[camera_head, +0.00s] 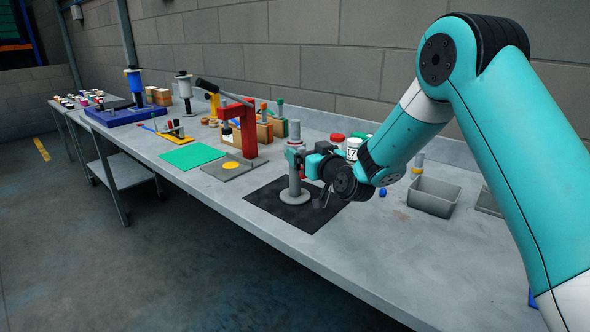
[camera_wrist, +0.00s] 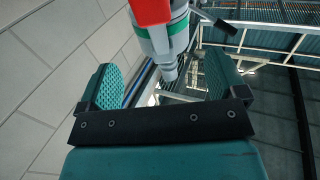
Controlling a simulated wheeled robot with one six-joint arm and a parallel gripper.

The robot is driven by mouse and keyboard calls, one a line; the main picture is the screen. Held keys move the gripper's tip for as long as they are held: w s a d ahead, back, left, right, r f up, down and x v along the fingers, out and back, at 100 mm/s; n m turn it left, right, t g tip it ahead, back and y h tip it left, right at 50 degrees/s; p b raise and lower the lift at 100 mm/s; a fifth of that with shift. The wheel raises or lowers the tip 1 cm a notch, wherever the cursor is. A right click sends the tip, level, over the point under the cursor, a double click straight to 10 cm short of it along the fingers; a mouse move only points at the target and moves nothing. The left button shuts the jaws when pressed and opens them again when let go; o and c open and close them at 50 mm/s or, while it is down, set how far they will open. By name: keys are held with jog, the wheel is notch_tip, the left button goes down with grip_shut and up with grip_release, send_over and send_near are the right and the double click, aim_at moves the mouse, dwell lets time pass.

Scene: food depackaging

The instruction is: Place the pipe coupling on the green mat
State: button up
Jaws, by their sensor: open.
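The green mat (camera_head: 192,156) lies flat on the bench, left of the red lever press, and looks bare. My gripper (camera_head: 298,162) is at a grey upright post (camera_head: 294,184) with a round base on a black mat (camera_head: 266,202). In the wrist view my gripper (camera_wrist: 170,90) has its two teal fingers apart. A grey cylindrical part (camera_wrist: 162,42) with a green band and a red piece shows between and beyond them. I cannot tell whether it touches a finger. I cannot single out the pipe coupling for certain.
The red lever press (camera_head: 247,130) stands on a grey plate between the green mat and the black mat. A white jar (camera_head: 353,148) is behind my gripper. A grey bin (camera_head: 434,196) is to the right. The bench's front strip is mostly clear.

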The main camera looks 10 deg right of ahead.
aim_at(300, 148)
jog(key=p+x, duration=0.2)
jog(key=x, duration=0.1)
jog(key=p+x, duration=0.1)
jog(key=shift+w+a, duration=0.15)
jog(key=shift+a, duration=0.15)
jog(key=shift+w+f, duration=0.15)
jog(key=shift+w, duration=0.15)
jog(key=shift+c, duration=0.2)
jog(key=c, duration=1.5)
grip_shut()
jog(key=shift+r, duration=0.2)
